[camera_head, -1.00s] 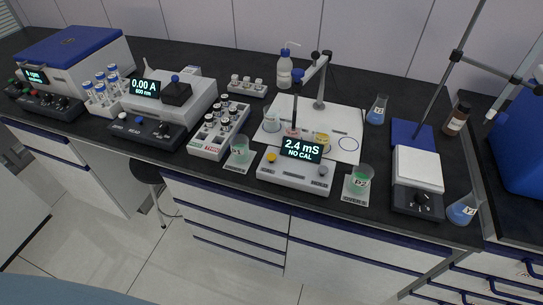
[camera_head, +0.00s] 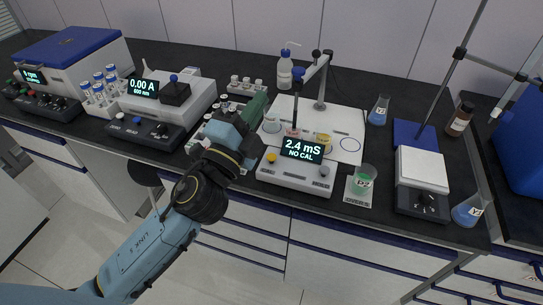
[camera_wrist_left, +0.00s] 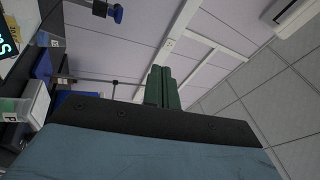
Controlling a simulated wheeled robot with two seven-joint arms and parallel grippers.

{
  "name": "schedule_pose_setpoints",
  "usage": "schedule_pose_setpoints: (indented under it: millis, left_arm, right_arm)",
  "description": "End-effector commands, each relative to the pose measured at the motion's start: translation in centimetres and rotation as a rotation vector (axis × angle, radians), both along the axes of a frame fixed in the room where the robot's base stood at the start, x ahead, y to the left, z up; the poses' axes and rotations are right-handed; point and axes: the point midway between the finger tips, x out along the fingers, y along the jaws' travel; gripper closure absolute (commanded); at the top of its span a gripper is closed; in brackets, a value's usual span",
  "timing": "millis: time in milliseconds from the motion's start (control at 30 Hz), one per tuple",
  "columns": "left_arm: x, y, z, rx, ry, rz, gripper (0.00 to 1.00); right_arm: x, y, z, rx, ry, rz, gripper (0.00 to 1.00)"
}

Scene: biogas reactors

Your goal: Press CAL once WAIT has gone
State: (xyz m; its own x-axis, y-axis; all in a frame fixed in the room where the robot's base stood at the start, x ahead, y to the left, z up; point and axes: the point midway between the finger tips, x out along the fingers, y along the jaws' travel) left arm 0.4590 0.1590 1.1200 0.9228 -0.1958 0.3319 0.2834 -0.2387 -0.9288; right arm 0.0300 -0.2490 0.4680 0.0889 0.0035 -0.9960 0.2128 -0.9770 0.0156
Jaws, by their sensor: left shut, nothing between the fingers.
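The conductivity meter (camera_head: 292,178) is a low white box at the front of the bench. Its display (camera_head: 302,150) reads "2.4 mS" and "NO CAL". It has a yellow button (camera_head: 271,158) at its left and a grey button (camera_head: 324,171) at its right; their labels are too small to read. My left gripper (camera_head: 262,103) is shut and empty, raised to the left of the meter and apart from it. Its closed green fingers (camera_wrist_left: 162,88) also show in the left wrist view. My right gripper is not in view.
A probe stand (camera_head: 320,90) rises behind the meter on a white board with beakers. A green beaker labelled P2 (camera_head: 363,180) stands right of the meter, then a balance (camera_head: 420,165). A vial rack and another beaker's spot are partly hidden behind my left arm.

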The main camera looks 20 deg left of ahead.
Motion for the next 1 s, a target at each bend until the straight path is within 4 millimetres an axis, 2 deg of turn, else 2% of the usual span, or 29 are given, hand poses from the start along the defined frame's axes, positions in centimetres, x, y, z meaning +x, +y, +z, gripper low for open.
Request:
schedule_pose_setpoints:
  millis: [33,133,233,333,400,467,533,633,700,800,1000]
  left_arm:
    - [0.0,-2.4,2.3,0.157,-0.131,-0.071,1.00]
    - [-1.0,-7.3,4.2,0.498,-0.355,-0.213,1.00]
    - [-1.8,-11.0,3.3,0.864,-0.534,-0.340,1.00]
    - [-1.6,-12.8,0.3,1.257,-0.653,-0.450,1.00]
    - [-0.6,-12.4,-2.4,1.539,-0.693,-0.514,1.00]
    - [0.7,-11.0,-4.4,1.770,-0.696,-0.558,1.00]
    - [2.4,-8.6,-6.2,2.015,-0.665,-0.595,1.00]
    - [4.6,-4.8,-7.6,2.291,-0.581,-0.628,1.00]
    - [5.6,-2.7,-7.8,2.420,-0.521,-0.635,1.00]
    - [6.5,-0.7,-7.9,2.526,-0.459,-0.643,1.00]
    - [6.8,0.3,-8.0,2.574,-0.426,-0.648,1.00]
  right_arm:
    - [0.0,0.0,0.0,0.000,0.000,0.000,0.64]
    - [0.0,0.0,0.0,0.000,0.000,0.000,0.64]
    - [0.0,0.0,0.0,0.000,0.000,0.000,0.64]
    - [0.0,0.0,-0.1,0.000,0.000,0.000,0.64]
    - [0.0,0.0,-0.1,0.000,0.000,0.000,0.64]
    - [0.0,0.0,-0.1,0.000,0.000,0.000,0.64]
    - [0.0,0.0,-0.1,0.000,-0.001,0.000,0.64]
    - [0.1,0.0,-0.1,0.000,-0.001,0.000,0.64]
    - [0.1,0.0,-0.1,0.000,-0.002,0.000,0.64]
    - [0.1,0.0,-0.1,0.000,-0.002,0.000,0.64]
    - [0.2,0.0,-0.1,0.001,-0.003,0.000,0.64]
